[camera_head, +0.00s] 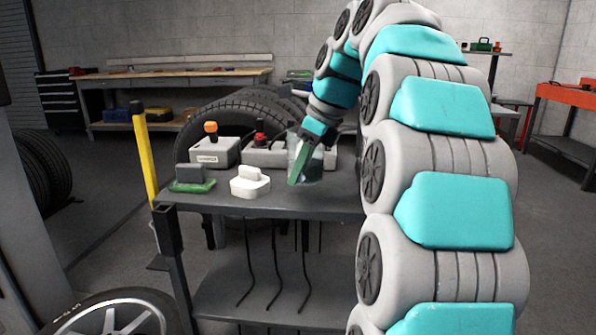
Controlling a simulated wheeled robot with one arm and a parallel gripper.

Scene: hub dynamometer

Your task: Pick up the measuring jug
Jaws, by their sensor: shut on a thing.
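The measuring jug (315,170) is a clear, pale see-through vessel at the right part of the dark grey cart top (270,207). My gripper (298,177) reaches down to it from above, with a green finger along its left side. The gripper is shut on the jug. The jug looks close to upright. My arm and gripper cover part of it, and whether its base touches the cart top is hard to tell.
On the cart stand a white block-shaped item (250,183), a green-based grey item (192,179), and control boxes with an orange knob (210,128) and a red knob (259,138). Tyres (245,108) stand behind. A yellow post (145,155) rises at the left.

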